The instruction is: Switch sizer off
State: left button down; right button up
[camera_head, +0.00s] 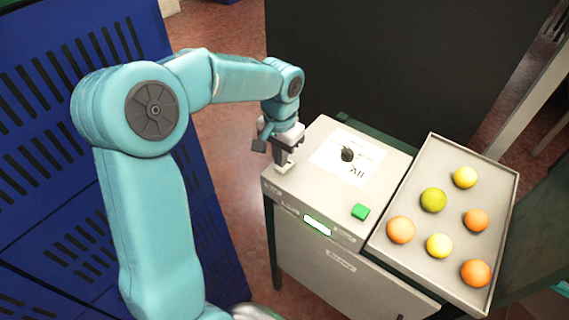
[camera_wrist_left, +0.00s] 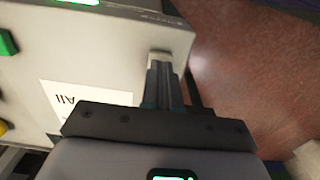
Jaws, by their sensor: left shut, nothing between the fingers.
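The sizer (camera_head: 330,263) is a pale box-shaped machine in the middle of the head view. Its top holds a black knob (camera_head: 347,155) on a white label, a green button (camera_head: 360,212) near the front, and a small display (camera_head: 317,226) lit green on the front edge. The button also shows in the left wrist view (camera_wrist_left: 6,44). My left gripper (camera_head: 284,168) is shut and empty, pointing down at the left end of the sizer's top. It is well left of the button and knob. Whether its tips touch the surface I cannot tell. My right gripper is out of view.
A grey tray (camera_head: 428,262) with several orange and yellow fruits adjoins the sizer's right side. Blue slatted crates (camera_head: 45,215) stand at the left. A dark panel (camera_head: 400,65) rises behind. Reddish floor (camera_head: 225,140) is open between crates and sizer.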

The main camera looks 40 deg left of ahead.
pick_arm(q)
jog(key=shift+f+b, duration=0.8)
jog(key=shift+f, duration=0.2)
dwell(0.7)
jog(key=shift+r, duration=0.1)
jog(key=shift+w+r+p, duration=0.1)
jog(key=shift+r+p, duration=0.8)
jog(key=shift+r, duration=0.05)
jog(key=shift+r+p, duration=0.65)
jog(key=shift+r, duration=0.2)
notch_tip(320, 180, up, 2)
jog(key=shift+p, duration=0.85)
jog(key=shift+r+p, duration=0.45)
jog(key=shift+r, duration=0.25)
jog(key=shift+f, duration=0.1)
